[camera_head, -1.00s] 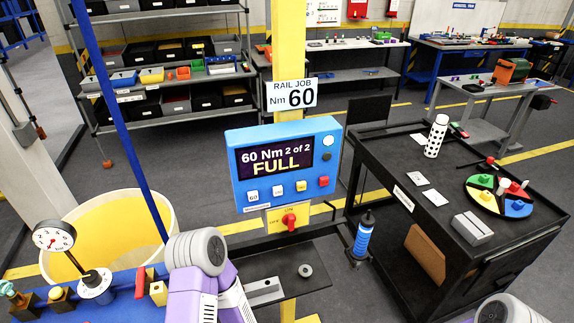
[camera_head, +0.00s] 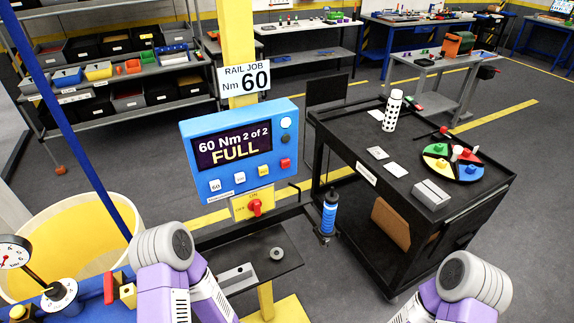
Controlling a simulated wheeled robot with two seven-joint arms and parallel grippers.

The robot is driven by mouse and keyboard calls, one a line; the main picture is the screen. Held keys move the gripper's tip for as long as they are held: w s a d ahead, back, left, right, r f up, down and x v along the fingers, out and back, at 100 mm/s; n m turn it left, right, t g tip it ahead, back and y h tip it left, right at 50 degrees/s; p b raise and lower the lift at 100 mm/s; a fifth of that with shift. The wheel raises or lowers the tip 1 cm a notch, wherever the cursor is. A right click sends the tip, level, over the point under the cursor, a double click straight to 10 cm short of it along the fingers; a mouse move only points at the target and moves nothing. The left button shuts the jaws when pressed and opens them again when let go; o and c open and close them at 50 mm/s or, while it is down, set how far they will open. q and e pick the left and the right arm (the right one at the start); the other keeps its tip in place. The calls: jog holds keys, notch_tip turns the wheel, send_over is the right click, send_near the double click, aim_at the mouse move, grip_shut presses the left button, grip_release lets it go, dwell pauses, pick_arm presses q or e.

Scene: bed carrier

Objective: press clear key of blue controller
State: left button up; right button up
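The blue controller (camera_head: 188,160) is mounted on a yellow post. Its dark screen (camera_head: 233,147) reads "60 Nm 2 of 2 FULL". Along its lower front are a white key (camera_head: 215,186) marked 60, another white key (camera_head: 239,178), a yellow key (camera_head: 263,170) and a red key (camera_head: 285,164). A round white button (camera_head: 286,123) and a round dark button sit at the right of the screen. Labels are too small to tell which key is clear. Purple and grey links of both my arms show at the bottom, apart from the controller; neither gripper is visible.
A red knob (camera_head: 254,207) sits on a yellow plate below the controller. A blue-handled tool (camera_head: 329,214) hangs beside a black cart (camera_head: 345,146). A yellow bin (camera_head: 75,235) and a dial gauge (camera_head: 14,252) are at lower left. A blue pole slants at left.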

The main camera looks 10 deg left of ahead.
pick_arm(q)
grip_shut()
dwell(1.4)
